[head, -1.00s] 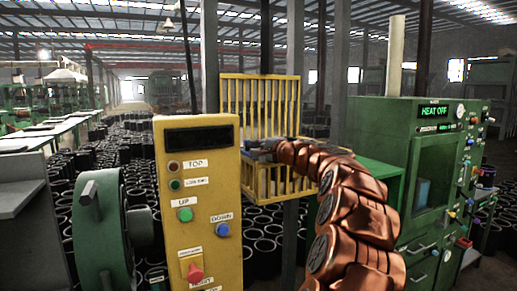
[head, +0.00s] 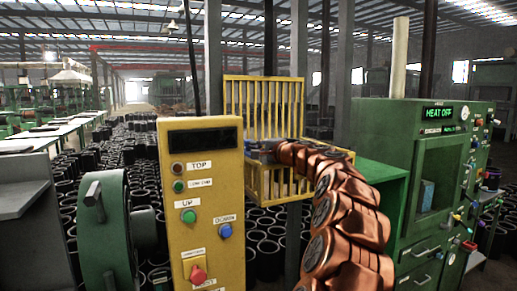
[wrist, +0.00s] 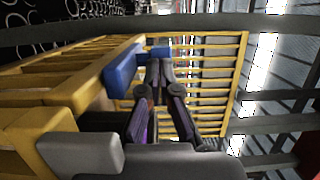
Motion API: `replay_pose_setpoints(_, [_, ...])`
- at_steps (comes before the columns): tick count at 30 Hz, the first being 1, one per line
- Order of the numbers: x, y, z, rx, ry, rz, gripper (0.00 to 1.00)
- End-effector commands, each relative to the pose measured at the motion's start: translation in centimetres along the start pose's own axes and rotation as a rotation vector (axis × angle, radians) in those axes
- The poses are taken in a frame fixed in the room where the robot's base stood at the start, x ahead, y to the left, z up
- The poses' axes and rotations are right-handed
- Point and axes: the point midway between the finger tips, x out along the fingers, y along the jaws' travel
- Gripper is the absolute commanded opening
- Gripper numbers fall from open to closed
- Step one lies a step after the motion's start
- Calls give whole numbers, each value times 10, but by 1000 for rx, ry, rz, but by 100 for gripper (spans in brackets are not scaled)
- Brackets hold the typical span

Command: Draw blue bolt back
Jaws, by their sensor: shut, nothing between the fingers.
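The blue bolt (wrist: 122,66) sits on the top edge of the yellow barred gate or cage (wrist: 75,85) in the wrist view, with a short blue arm (wrist: 156,52) reaching right across the front of my fingertips. My gripper (wrist: 158,72) is shut and empty, its tips close beside the bolt. I cannot tell whether they touch it. The bolt is too small and covered to make out clearly there.
The yellow control panel (head: 202,225) with buttons stands close to the left of my arm. A green oven (head: 425,150) reading HEAT OFF stands right. A green wheel (head: 100,230) is at the left. Many black sleeves (head: 270,240) cover the floor.

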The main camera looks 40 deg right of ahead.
Motion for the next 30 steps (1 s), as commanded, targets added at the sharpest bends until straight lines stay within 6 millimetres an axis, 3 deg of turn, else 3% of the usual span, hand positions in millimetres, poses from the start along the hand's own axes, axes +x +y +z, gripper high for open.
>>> replay_pose_setpoints(21, [-103, 0, 2, -1, -2, -4, 0])
replay_pose_setpoints(30, [-122, -1, 2, -1, -3, -2, 0])
